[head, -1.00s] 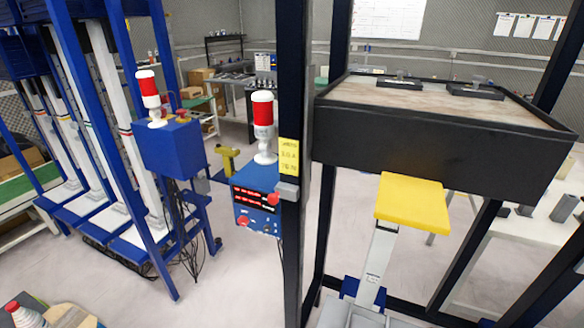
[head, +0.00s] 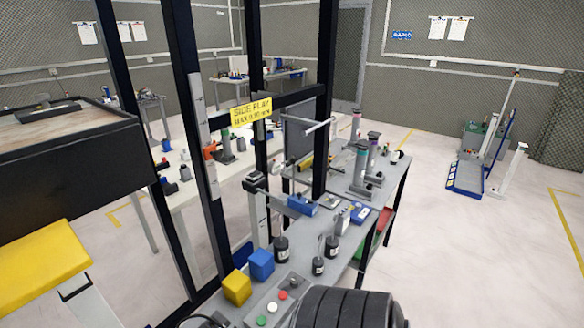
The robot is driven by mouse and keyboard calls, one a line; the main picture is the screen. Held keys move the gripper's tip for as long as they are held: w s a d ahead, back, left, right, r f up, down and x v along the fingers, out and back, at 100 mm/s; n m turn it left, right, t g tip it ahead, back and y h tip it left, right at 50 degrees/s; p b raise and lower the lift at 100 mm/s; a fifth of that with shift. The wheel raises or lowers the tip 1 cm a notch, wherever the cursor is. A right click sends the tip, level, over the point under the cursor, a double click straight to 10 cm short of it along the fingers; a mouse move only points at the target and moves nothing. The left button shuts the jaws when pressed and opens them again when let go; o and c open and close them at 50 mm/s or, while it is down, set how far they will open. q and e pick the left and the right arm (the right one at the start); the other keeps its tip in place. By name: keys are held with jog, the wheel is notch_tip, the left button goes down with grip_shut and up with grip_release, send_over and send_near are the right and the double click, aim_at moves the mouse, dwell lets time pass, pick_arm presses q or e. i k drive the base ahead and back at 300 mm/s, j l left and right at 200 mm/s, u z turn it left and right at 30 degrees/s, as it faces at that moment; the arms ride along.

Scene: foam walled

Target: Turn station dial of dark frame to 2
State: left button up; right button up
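The dark frame's black uprights (head: 201,150) stand left of centre in the head view. A yellow sign (head: 251,110) reading "SIDE PLAY" is on its crossbar. A dark tray-like box (head: 75,150) and a yellow pad (head: 40,267) are at the left. No station dial can be made out in this view. A grey button box (head: 277,306) with green, white and red buttons lies at the bottom centre. Neither of my grippers is in view.
A grey bench (head: 345,212) holds several small weights, blue parts and posts. A yellow cube (head: 236,287) and a blue cube (head: 261,264) sit near its front. A ribbed black object (head: 345,308) fills the bottom centre. Open floor (head: 470,260) lies to the right.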

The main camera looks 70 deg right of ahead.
aim_at(294, 282)
jog(key=z, duration=2.05)
